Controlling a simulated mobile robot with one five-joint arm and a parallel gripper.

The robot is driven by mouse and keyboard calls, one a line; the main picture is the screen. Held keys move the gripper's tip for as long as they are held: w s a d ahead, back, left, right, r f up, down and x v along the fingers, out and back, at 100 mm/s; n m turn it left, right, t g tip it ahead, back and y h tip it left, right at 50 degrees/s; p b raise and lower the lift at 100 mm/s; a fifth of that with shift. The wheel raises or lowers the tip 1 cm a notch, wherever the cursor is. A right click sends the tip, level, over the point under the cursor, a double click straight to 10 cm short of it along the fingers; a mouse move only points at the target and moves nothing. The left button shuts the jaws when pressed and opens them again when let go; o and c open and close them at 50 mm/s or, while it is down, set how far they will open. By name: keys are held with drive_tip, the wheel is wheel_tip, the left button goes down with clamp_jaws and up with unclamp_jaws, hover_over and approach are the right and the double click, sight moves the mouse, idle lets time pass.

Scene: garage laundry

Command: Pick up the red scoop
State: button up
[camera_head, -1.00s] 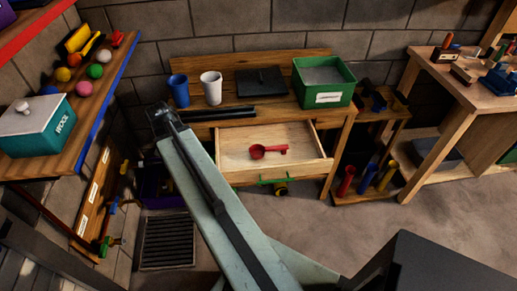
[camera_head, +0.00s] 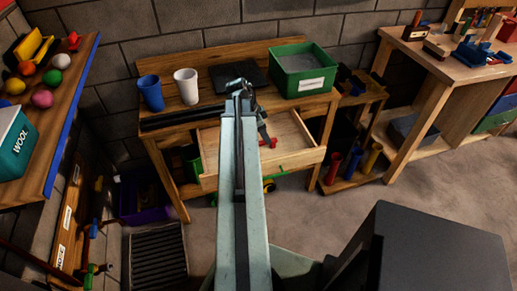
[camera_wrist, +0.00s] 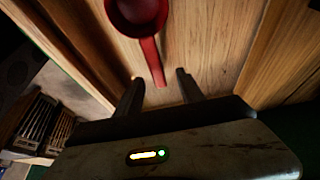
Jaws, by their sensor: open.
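The red scoop (camera_wrist: 138,16) lies in the open wooden drawer (camera_head: 298,134) of the workbench. In the wrist view its bowl is at the top and its handle (camera_wrist: 152,62) points down toward my gripper (camera_wrist: 160,82). My gripper is open, with the handle's end between or just ahead of its two dark fingers; I cannot tell the height gap. In the head view my arm hides most of the scoop, and only a bit of red (camera_head: 272,142) shows beside the gripper.
On the bench stand a blue cup (camera_head: 151,93), a white cup (camera_head: 186,86), a dark flat box (camera_head: 238,76) and a green bin (camera_head: 303,70). The drawer's side walls rise around the scoop. A shelf with colored balls (camera_head: 42,98) is at the left.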

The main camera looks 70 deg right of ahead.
drive_tip(key=b+x, duration=0.5)
drive_tip(key=shift+a+f, duration=0.15)
drive_tip(key=shift+f, duration=0.05)
drive_tip(key=shift+s+r, duration=0.1)
drive_tip(key=shift+r, duration=0.1)
clamp_jaws()
wheel_tip(320, 180, up, 10)
drive_tip(key=p, duration=1)
drive_tip(key=shift+r+p, duration=0.15)
drive_tip(key=shift+p, duration=0.2)
